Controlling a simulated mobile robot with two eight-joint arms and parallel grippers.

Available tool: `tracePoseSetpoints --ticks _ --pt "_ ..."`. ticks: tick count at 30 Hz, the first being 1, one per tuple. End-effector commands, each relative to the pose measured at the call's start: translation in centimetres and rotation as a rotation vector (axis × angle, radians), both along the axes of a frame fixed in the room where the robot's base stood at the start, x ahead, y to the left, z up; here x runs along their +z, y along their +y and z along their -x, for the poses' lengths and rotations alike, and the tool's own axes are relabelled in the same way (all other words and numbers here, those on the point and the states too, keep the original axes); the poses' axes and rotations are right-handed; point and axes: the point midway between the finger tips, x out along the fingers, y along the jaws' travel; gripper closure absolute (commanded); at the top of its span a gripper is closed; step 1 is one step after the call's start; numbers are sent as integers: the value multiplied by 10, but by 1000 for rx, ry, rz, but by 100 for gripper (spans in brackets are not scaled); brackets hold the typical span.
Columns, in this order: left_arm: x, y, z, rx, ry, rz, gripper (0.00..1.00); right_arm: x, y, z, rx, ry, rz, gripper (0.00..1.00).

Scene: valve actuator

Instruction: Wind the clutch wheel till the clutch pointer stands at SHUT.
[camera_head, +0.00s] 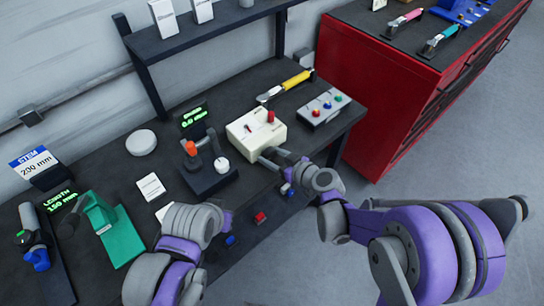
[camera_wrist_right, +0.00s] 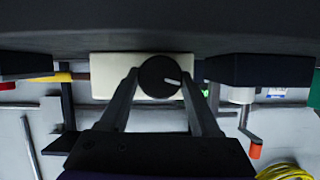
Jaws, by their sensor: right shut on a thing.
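The cream box (camera_head: 256,130) stands on the dark bench, with a red lever (camera_head: 270,117) on its top. In the right wrist view a round dark wheel (camera_wrist_right: 152,78) with a white mark sits in front of the cream box (camera_wrist_right: 104,84). My right gripper (camera_head: 268,158) is at the near side of the box. In the wrist view its two fingers (camera_wrist_right: 160,80) are shut on the wheel, one at each side. I cannot read any SHUT label or clutch pointer scale. My left arm comes in at lower left; its fingers are hidden.
A dark unit with an orange knob (camera_head: 191,147) stands left of the box. A grey panel with coloured knobs (camera_head: 325,108) and a yellow-handled tool (camera_head: 296,80) lie to the right and behind. A green stand (camera_head: 115,230) is at left. The red cabinet (camera_head: 372,95) stands at right.

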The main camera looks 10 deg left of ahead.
Motion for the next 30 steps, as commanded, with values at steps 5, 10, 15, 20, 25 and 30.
tracePoseSetpoints --ticks 5,10,15,20,25,30 --pt "-9 0 4 0 7 0 100 -2 -2 -1 -3 109 -85 92" --pt "-16 0 6 0 12 0 100 -2 -2 -2 -3 198 -156 92" --pt "-22 0 8 0 16 0 100 -2 -2 -2 -3 266 -208 92" --pt "-25 0 9 0 17 0 100 -2 -2 -2 -3 303 -237 92" --pt "-26 0 9 0 18 0 100 -1 -2 -2 -1 319 -249 92" --pt "-25 0 9 0 18 0 100 -1 -2 -2 -1 320 -251 92"
